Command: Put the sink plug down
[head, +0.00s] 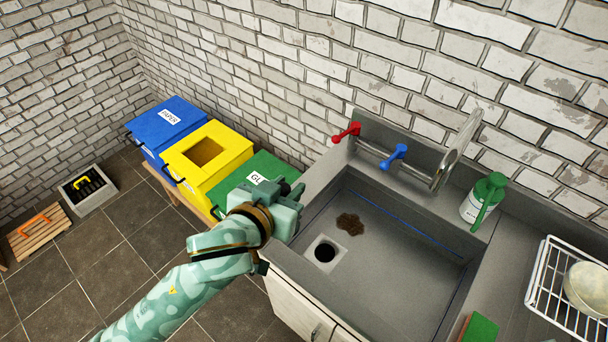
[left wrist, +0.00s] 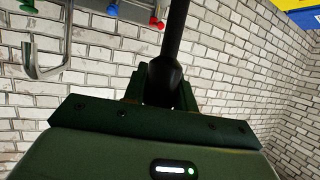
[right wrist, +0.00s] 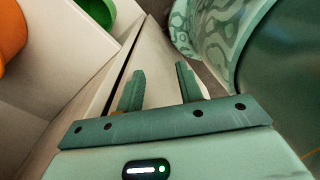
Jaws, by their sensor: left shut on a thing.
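My left gripper (head: 292,200) is beside the left edge of the sink (head: 400,262), over the green bin. In the left wrist view it is shut on a dark, smooth, rod-like thing that widens between the jaws, which I take to be the sink plug (left wrist: 165,78). The head view hides this thing behind the gripper. The round drain hole (head: 325,252) in the basin is open, with a pale square around it. My right gripper (right wrist: 160,88) is open and empty, near a pale cabinet front; the head view does not show it.
A brown stain (head: 350,224) marks the basin floor. Red (head: 346,132) and blue (head: 393,156) taps and a curved spout (head: 455,155) stand behind. A green-topped bottle (head: 484,200) and a dish rack (head: 560,290) are right. Blue (head: 168,125), yellow (head: 207,160) and green (head: 245,185) bins are left.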

